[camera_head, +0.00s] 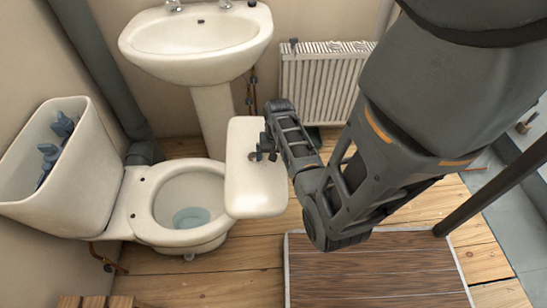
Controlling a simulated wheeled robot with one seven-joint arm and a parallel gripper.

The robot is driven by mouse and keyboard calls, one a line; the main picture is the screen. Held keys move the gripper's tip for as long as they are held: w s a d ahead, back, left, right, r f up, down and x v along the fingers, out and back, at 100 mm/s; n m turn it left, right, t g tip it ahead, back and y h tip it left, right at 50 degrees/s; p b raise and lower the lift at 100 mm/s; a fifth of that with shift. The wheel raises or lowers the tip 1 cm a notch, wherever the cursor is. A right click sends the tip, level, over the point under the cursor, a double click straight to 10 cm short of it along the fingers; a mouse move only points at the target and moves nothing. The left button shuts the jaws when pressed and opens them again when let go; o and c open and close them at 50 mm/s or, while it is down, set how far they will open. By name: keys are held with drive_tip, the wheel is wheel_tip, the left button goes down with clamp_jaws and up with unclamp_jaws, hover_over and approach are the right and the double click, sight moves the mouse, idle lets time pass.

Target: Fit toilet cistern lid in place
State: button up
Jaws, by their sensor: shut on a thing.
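The cistern lid (254,192) is a cream rounded slab. My gripper (266,150) is shut on it near its upper middle and holds it in the air, to the right of the toilet bowl and overlapping the bowl's right rim in the picture. The exact grip on the lid is small and partly hidden by the fingers. The open cistern (65,185) stands at the left, with blue-grey fittings (52,145) showing inside. The toilet bowl (190,205) lies between the cistern and the lid.
A pedestal basin (196,45) stands behind the bowl, and a white radiator (320,85) is behind my arm. A dark vertical pipe (95,60) rises beside the cistern. A brown panel (375,270) lies on the wooden floor in front.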

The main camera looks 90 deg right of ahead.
drive_tip(key=w+a+r+n, duration=0.4)
drive_tip(key=w+a+n, duration=0.1)
drive_tip(key=w+a, duration=0.6)
drive_tip(key=w+a+r+n, duration=0.4)
drive_tip(key=w+a+n, duration=0.2)
drive_tip(key=w+a, duration=0.5)
drive_tip(key=w+a+r+n, duration=0.4)
drive_tip(key=w+a+n, duration=0.2)
drive_tip(key=w+a, duration=0.5)
drive_tip(key=a, duration=0.5)
drive_tip(key=shift+w+g+y, duration=0.3)
drive_tip(key=shift+g+y, duration=0.1)
drive_tip(key=shift+d+r, duration=0.1)
